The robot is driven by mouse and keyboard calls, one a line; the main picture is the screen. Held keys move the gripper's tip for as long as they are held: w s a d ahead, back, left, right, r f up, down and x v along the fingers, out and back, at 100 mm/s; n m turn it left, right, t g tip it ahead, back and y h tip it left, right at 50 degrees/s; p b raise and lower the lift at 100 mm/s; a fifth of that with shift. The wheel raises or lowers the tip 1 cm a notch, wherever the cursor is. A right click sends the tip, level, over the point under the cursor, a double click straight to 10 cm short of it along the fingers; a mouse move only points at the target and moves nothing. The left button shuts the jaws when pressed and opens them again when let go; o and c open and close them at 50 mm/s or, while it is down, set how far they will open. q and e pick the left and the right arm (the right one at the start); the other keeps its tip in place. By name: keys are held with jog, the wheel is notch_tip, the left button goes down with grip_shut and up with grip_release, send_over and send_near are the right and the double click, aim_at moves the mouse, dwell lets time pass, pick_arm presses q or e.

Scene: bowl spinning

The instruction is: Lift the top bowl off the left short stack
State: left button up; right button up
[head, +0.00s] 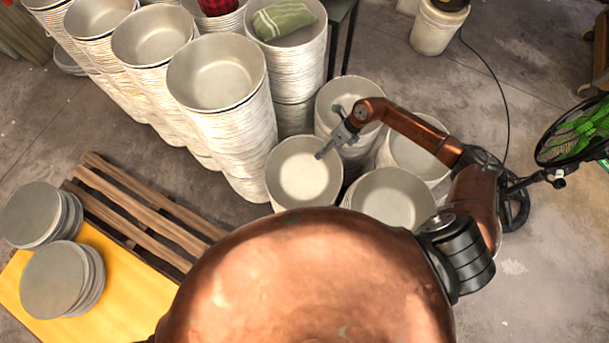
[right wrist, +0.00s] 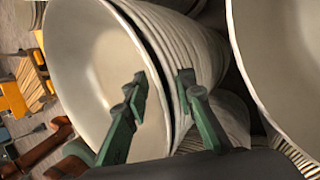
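The left short stack is topped by a pale grey bowl (head: 300,185), which also shows large in the right wrist view (right wrist: 90,60). A dark gap runs between the top bowl's rim and the ribbed stack below it (right wrist: 205,55). My right gripper (head: 319,155) is at the far right rim of this bowl. In the right wrist view its fingers (right wrist: 163,82) are spread apart, one over the inside of the bowl and one on the outer side, with the rim between them. I see no clear contact. My left gripper is not in view.
Other short stacks stand close by: one to the right (head: 392,200), one behind (head: 337,95) and one farther right (head: 418,158). Tall bowl stacks (head: 216,75) rise at the back left. A wooden pallet (head: 140,215) and a green fan (head: 575,135) flank the area.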

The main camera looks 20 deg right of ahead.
grip_shut()
jog(key=shift+w+r, duration=0.1)
jog(key=shift+r, duration=0.05)
dwell(0.7)
